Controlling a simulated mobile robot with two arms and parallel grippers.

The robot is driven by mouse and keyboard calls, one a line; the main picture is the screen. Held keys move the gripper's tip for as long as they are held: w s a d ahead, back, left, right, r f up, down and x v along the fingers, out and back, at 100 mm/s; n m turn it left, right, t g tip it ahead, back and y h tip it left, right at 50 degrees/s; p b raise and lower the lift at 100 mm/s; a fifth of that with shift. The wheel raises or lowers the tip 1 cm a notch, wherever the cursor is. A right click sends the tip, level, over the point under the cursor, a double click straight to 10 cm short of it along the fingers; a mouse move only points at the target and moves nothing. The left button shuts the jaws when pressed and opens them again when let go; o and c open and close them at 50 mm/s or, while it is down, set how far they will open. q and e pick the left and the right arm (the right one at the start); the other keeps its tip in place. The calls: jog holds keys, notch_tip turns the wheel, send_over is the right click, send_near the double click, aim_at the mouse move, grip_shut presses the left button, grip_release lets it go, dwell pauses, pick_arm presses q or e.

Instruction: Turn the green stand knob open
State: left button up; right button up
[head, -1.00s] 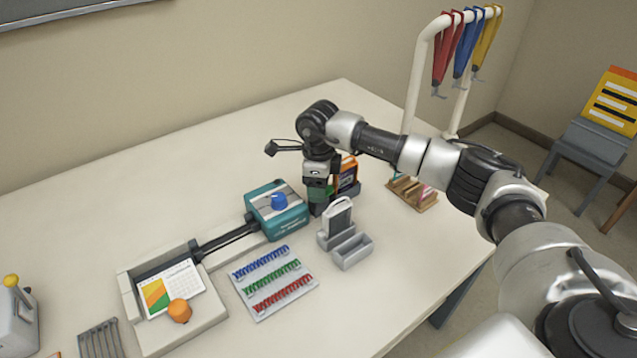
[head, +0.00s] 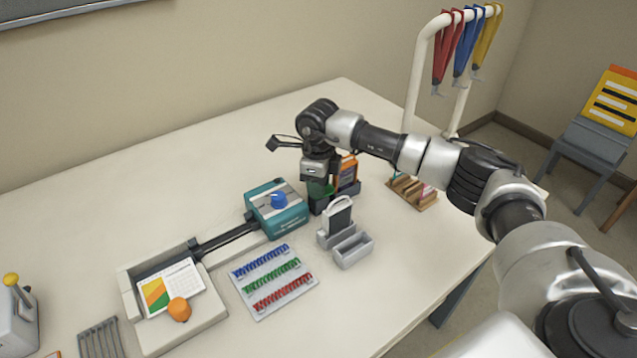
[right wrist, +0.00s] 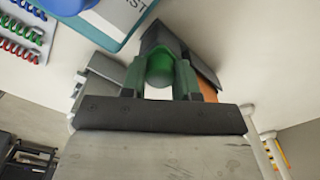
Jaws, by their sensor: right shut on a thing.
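The green stand knob (right wrist: 160,68) sits between the two fingers of my right gripper (right wrist: 161,78) in the right wrist view. The gripper is shut on it. In the head view my right gripper (head: 318,187) points down at the dark stand (head: 349,189), and the gripper covers most of the knob there. The stand holds an orange-edged item (head: 347,172). It also shows in the right wrist view as a dark body (right wrist: 160,38) behind the knob. My left gripper is in neither view.
A teal laminator (head: 287,221) with a blue knob (head: 279,200) stands just left of the gripper. A grey holder (head: 352,248) stands in front of it, and a wooden rack (head: 413,193) lies to the right. A rack of coloured coils (head: 273,281) lies nearer. The table behind is clear.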

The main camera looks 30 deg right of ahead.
jog(key=m, duration=0.4)
jog(key=shift+r, duration=0.1)
jog(key=m, duration=0.8)
jog(key=shift+p, duration=0.4)
jog(key=shift+m+p, duration=0.3)
jog(key=shift+m, duration=1.8)
jog(key=o, duration=0.9)
jog(key=shift+o, duration=0.2)
notch_tip(320, 180, up, 11)
jog(key=b, duration=0.1)
